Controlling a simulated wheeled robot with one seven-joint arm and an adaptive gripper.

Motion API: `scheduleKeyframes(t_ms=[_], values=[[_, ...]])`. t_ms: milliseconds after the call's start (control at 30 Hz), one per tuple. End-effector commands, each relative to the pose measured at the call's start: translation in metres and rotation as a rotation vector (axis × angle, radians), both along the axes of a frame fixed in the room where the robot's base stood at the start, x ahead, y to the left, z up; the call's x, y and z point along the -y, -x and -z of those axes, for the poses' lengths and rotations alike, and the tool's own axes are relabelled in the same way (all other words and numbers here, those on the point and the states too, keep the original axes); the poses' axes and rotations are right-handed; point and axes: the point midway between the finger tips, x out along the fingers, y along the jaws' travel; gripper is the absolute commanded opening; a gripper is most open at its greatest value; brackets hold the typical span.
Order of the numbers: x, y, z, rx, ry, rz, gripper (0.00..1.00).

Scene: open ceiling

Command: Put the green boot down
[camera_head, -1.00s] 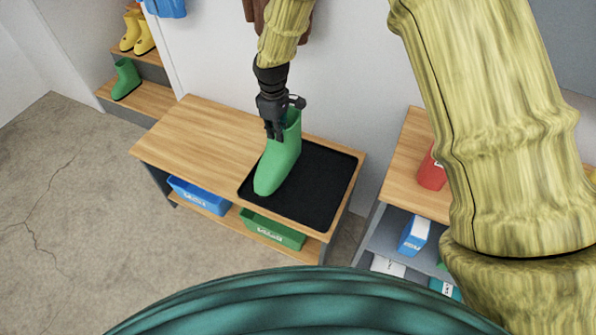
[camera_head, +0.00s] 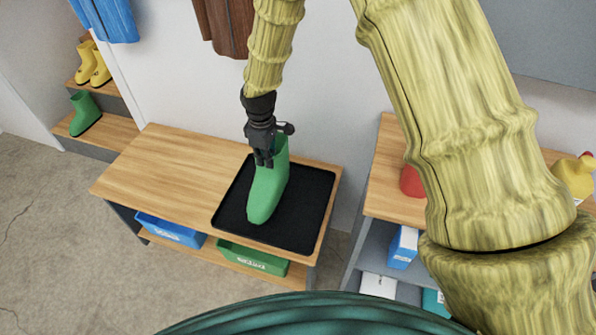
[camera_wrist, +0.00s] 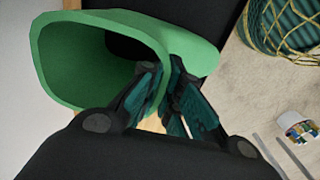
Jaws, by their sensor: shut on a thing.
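The green boot (camera_head: 267,193) is upright over the left part of the black tray (camera_head: 307,204) on the wooden bench. I cannot tell whether its sole touches the tray. My gripper (camera_head: 264,163) is shut on the rim of the boot's shaft from above. In the wrist view the boot (camera_wrist: 95,55) shows its open top, with the fingers (camera_wrist: 165,95) pinching one side of the rim. A second green boot (camera_head: 85,114) stands on a step at the left.
The bench top (camera_head: 170,170) left of the tray is bare. Blue (camera_head: 170,230) and green (camera_head: 252,259) bins sit below it. At the right, another shelf unit (camera_head: 385,195) holds a red thing (camera_head: 412,182) and a yellow one (camera_head: 573,178). Yellow boots (camera_head: 92,64) stand at upper left.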

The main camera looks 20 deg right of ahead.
Motion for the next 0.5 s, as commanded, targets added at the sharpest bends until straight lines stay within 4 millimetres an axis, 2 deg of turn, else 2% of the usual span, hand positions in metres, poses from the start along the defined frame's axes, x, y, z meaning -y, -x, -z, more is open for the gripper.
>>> scheduleKeyframes(t_ms=[300,500], values=[[0.061,0.021,0.005,0.000,0.000,0.002,0.00],[0.089,0.030,0.008,0.000,0.000,0.001,0.00]])
